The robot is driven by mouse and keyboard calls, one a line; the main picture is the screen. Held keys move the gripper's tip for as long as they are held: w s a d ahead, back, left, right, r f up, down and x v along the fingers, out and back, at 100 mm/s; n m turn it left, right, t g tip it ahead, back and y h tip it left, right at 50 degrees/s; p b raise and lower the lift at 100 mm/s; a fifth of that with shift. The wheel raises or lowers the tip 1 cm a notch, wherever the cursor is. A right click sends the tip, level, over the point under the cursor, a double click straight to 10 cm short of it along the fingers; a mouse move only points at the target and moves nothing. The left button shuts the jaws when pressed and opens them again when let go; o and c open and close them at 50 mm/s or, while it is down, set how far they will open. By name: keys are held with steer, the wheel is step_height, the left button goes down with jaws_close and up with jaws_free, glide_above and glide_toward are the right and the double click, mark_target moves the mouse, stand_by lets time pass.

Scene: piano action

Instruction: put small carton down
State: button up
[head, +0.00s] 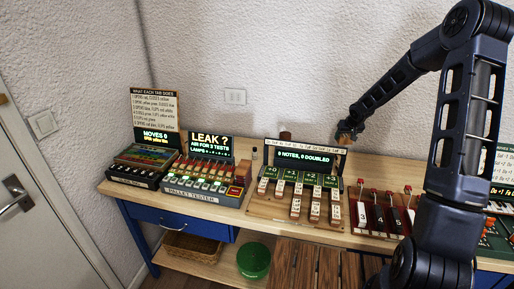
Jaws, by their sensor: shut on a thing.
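My gripper (348,133) is at the end of my arm, over the back of the wooden table (254,217), beside the right top of the "0 notes, 0 doubled" panel. It is small and dark in this view. A small brownish thing (343,139) shows at its fingertips and appears to be the small carton held in it. Its shape and underside are hard to make out. I cannot tell whether it touches the panel or is behind it.
A key unit (300,200) stands below the gripper. Left of it are the pallet tester (203,190) and the "Moves 0" unit (140,165). Numbered red levers (377,215) stand to the right. A small dark bottle (254,153) and bare wood lie between the tester and panel.

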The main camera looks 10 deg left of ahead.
steer(key=w+a+r+n+y, duration=0.15)
steer(key=a+r, duration=0.35)
steer(key=a, duration=0.7)
steer(key=w+a+r+n, duration=0.2)
steer(key=a+r, duration=0.3)
steer(key=a, duration=0.7)
steer(key=s+a+m+h, duration=0.3)
steer(key=a+m, duration=0.4)
steer(key=a, duration=1.4)
steer(key=f, duration=1.9)
steer(key=shift+d+f, duration=0.1)
steer(key=shift+d, duration=0.15)
steer(key=o, duration=1)
steer(key=shift+f, duration=0.15)
